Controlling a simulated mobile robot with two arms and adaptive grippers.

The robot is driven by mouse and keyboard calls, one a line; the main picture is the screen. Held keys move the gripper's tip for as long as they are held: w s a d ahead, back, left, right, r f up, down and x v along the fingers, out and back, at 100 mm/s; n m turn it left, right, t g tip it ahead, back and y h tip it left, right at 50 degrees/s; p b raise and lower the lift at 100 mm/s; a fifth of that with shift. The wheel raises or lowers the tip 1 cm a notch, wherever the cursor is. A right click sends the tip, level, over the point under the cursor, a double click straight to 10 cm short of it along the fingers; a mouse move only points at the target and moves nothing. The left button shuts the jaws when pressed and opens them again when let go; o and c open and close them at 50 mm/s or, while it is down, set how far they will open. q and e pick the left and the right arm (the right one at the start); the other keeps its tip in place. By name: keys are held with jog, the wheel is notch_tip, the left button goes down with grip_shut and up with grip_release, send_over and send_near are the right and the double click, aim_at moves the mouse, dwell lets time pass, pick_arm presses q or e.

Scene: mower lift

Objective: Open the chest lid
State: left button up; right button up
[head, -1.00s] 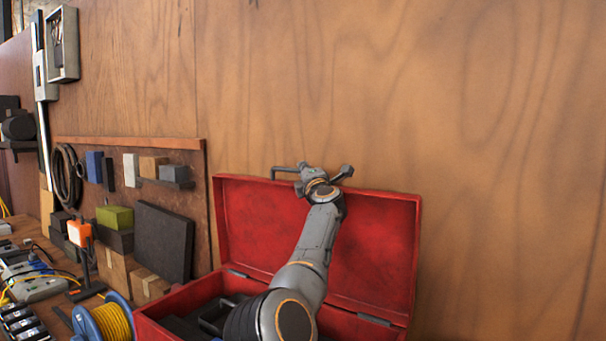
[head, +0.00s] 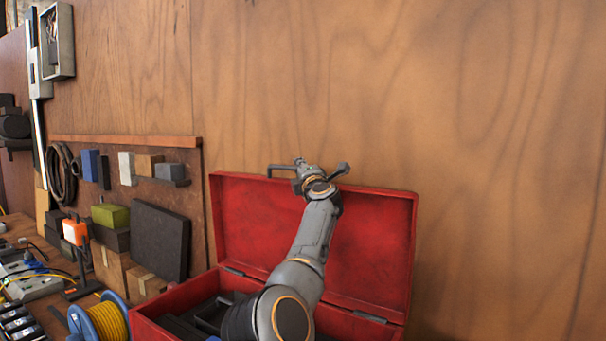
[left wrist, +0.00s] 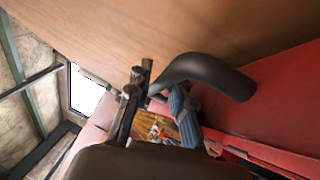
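The red chest (head: 170,300) stands open at the bottom of the head view. Its lid (head: 375,245) stands raised on its hinges, near the wooden wall, inner face towards me. A dark bar handle (head: 283,167) sits at the lid's top edge. My left arm reaches up across the open chest, and my left gripper (head: 318,180) is at the handle. In the left wrist view a dark curved bar (left wrist: 205,75), seemingly the handle, passes close in front of the gripper. How far the fingers are closed is unclear. My right gripper is out of view.
A blue reel with yellow cable (head: 108,320) stands left of the chest. Beyond it are a power strip (head: 30,285), an orange item (head: 75,232), cardboard boxes (head: 115,270) and a dark panel (head: 160,240). The wooden wall (head: 480,120) is close behind the lid.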

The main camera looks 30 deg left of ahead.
pick_arm(q)
jog(key=shift+s+d+f, duration=0.15)
jog(key=shift+s+d, duration=0.05)
jog(key=shift+d, duration=0.25)
jog(key=v, duration=0.6)
jog(key=shift+s, duration=0.35)
